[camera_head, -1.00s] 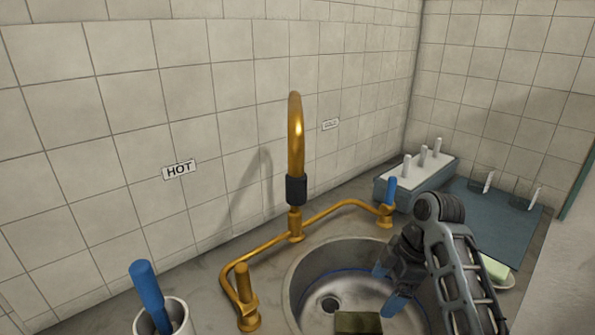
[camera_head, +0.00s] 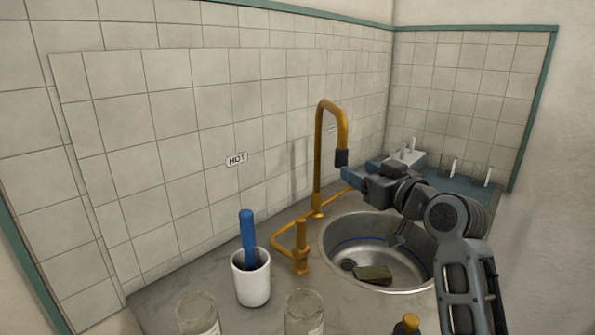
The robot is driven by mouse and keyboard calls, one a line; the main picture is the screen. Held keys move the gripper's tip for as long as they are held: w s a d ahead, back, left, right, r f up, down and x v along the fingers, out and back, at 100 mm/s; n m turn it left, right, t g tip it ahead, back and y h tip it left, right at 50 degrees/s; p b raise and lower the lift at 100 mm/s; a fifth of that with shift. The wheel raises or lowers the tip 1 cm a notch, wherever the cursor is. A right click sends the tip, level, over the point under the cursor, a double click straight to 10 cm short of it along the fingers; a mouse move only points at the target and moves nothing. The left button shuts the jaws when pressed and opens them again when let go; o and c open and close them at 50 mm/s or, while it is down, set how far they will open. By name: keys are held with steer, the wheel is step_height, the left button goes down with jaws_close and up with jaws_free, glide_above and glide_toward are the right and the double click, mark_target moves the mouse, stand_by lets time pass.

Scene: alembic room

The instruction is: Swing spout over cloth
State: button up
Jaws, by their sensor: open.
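The brass spout (camera_head: 319,150) rises behind the sink and arches to the right. Its dark nozzle (camera_head: 341,158) hangs at the rear left side of the basin. My gripper (camera_head: 350,178) reaches in from the right, its blue-tipped fingers pointing left just below the nozzle. It is open, with nothing seen between the fingers; I cannot tell if it touches the spout. A folded dark-green piece (camera_head: 373,274), cloth or sponge, lies in the steel sink (camera_head: 334,264), in front of the spout. My arm hides the sink's right side.
The brass hot tap (camera_head: 300,248) stands left of the sink. A white cup (camera_head: 250,278) with a blue-handled tool and glass jars (camera_head: 304,312) stand at the front. A white pegged block (camera_head: 403,157) and blue mat (camera_head: 462,187) lie behind my arm.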

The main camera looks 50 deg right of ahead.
mark_target(346, 160)
steer(key=shift+w+a+r, duration=0.15)
steer(key=shift+a+r, duration=0.1)
steer(key=shift+r, duration=0.35)
steer(key=p+x, duration=0.2)
steer(key=x, duration=0.5)
jaws_close()
